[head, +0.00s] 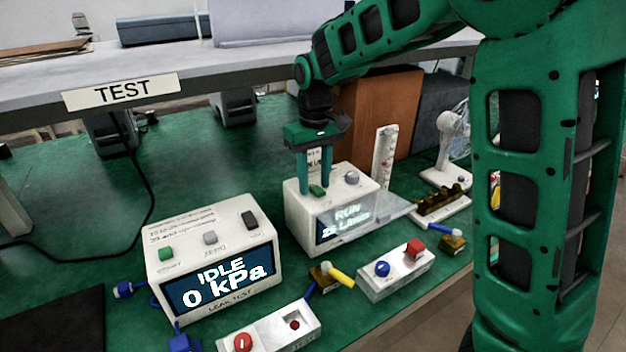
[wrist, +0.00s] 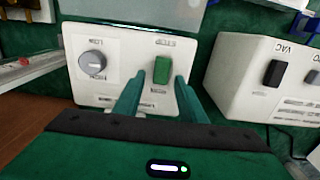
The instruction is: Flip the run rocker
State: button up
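The green run rocker (head: 317,191) is on the top face of the white pump box (head: 298,215), whose front screen reads RUN with a flow figure below. In the wrist view the rocker (wrist: 162,70) sits right of a round grey knob (wrist: 92,64). My gripper (head: 315,182) points down over the box top, its two green fingers apart with nothing held. In the wrist view the gripper (wrist: 159,76) has one fingertip on each side of the rocker's near end. I cannot tell whether either finger touches it.
A white leak tester (head: 215,292) reading IDLE 0 kPa stands to the left. A clear flap (head: 385,213) juts from the pump box's right. Switch boxes (head: 397,272) (head: 270,330) stand in front. A white upright gauge (head: 384,155) and a small fan (head: 452,135) are behind right.

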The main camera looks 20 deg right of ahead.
grip_shut()
jog(key=shift+s+d+r+t+y, duration=0.1)
jog(key=shift+s+t+y, duration=0.15)
jog(key=shift+t, duration=0.55)
jog(key=shift+s+d+t+y, duration=0.1)
jog(key=shift+s+t+y, duration=0.15)
jog(key=shift+t, duration=0.55)
